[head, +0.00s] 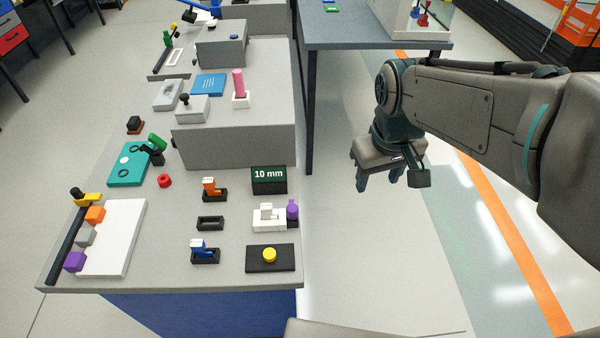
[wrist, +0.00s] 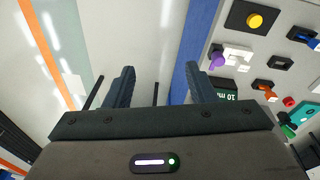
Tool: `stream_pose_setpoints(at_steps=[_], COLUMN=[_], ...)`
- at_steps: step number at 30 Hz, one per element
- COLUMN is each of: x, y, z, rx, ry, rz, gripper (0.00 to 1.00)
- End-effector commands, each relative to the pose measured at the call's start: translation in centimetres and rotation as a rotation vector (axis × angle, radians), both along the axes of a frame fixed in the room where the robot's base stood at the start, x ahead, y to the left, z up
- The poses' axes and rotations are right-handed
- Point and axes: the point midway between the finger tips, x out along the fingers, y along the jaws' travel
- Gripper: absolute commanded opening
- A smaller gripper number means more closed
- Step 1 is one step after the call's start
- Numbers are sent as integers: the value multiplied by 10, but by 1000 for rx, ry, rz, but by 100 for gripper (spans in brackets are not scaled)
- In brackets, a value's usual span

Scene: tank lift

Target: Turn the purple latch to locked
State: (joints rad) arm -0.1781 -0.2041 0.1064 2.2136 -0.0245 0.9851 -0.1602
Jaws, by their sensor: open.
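The purple latch (head: 292,210) is a small upright purple piece at the right end of a white block (head: 264,224) with a raised white part, near the right edge of the grey table. In the wrist view the purple latch (wrist: 217,59) shows at upper right, against the white block (wrist: 237,52). Its lock state cannot be told. My gripper (head: 379,182) is open and empty, off the table's right side over the floor, apart from the latch. Its fingers (wrist: 158,72) in the wrist view have nothing between them.
Open floor (head: 380,260) lies right of the table.

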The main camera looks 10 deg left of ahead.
Motion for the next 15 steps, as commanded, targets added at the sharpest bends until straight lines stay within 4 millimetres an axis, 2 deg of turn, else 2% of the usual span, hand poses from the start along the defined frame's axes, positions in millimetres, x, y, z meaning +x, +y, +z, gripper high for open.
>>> stream_pose_setpoints(at_steps=[1,3,9,12,15], x=[13,27,50,54,56], y=[23,52,127,152,166], z=[-16,-28,-61,-73,-80], rx=[-11,-23,-41,-44,-46], ry=[24,49,111,131,143], rz=[85,191,438,516,563], gripper=[50,50,50,50,50])
